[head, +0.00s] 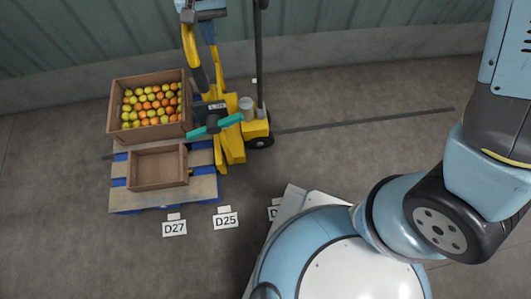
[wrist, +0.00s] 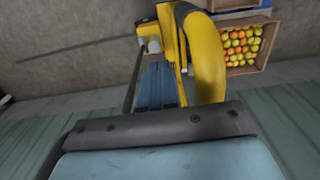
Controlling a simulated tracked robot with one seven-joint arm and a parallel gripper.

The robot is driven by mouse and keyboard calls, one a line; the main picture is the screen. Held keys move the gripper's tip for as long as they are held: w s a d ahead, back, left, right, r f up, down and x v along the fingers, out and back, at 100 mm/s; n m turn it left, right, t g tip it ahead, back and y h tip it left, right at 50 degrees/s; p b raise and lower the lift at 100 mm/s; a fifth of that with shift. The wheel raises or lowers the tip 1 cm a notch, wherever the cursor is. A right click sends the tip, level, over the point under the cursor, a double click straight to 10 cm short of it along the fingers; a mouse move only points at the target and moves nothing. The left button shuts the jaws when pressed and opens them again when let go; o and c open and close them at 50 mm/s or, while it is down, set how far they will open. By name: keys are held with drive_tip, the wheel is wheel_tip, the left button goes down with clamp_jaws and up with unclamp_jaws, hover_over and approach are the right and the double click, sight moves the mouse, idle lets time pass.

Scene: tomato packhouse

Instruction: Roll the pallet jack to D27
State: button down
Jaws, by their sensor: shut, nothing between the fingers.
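The yellow pallet jack (head: 257,129) stands on the floor behind the D25 plate (head: 226,220), with a dark wheel, a tall black post and a teal-gripped handle (head: 230,120). It also shows in the wrist view (wrist: 172,48). The D27 plate (head: 174,228) lies to the left of D25, in front of a blue-and-wood pallet (head: 203,187) beside the jack. My gripper (head: 203,16) is at the top edge of the head view, close to the jack's upper yellow parts. It is shut and empty. Its fingertips are hard to make out; contact is unclear.
A crate of tomatoes (head: 113,108) and an empty-looking brown crate (head: 157,183) sit on the pallet. A third plate (head: 274,212) is partly hidden by my body. A corrugated wall (head: 90,40) runs behind. Floor to the right of the jack is clear.

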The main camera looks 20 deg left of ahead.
drive_tip(key=shift+w+d, duration=0.4)
drive_tip(key=shift+d, duration=0.3)
wheel_tip(320, 180, up, 10)
idle(0.5)
idle(0.4)
